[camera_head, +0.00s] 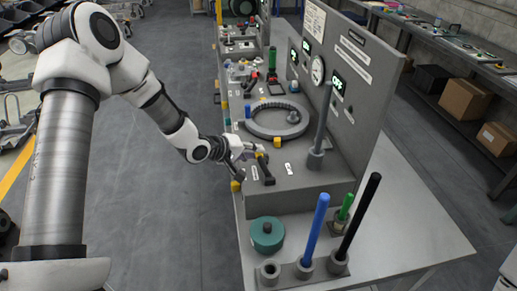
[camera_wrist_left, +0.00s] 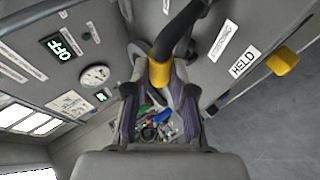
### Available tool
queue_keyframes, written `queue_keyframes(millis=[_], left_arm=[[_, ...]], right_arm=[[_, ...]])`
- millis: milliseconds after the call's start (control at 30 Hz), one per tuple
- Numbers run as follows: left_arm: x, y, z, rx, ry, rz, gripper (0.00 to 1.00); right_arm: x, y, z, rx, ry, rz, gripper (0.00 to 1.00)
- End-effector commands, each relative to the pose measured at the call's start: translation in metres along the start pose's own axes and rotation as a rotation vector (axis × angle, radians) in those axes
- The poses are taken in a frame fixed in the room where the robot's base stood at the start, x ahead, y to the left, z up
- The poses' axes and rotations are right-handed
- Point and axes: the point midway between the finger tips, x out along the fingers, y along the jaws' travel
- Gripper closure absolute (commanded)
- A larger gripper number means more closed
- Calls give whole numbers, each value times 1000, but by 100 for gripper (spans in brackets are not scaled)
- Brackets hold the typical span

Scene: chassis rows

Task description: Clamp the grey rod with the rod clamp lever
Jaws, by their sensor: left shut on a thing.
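The rod clamp lever (camera_head: 266,172) is a black bar with a yellow grip, on the near left part of the grey station. The wrist view shows its yellow grip (camera_wrist_left: 160,72) between my left fingers. My left gripper (camera_head: 256,153) is shut on the lever's grip end. A HELD label (camera_wrist_left: 243,62) lies to the right of the lever in the wrist view, and a second label (camera_wrist_left: 223,40) is nearer the lever, its text too small to read surely. The grey rod (camera_head: 323,115) stands upright in a grey socket on the station. My right gripper is not in view.
A blue rod (camera_head: 314,228), a black rod (camera_head: 360,213) and a green-topped piece (camera_head: 345,206) stand near the front. A teal cylinder (camera_head: 267,233) sits beside them. A grey ring (camera_head: 277,118) lies behind the lever. An upright panel (camera_head: 350,75) bounds the right side.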

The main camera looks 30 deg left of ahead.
Motion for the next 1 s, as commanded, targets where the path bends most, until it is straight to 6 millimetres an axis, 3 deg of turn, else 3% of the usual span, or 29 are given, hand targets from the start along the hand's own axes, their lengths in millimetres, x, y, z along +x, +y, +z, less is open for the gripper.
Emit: queue_keyframes(millis=[100,400,1000], left_arm=[[0,-13,-1,-38,4,84,100],[-5,-24,-3,-94,3,225,100],[-7,-25,-4,-110,2,265,100]], right_arm=[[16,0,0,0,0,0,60],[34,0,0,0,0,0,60],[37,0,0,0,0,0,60]])
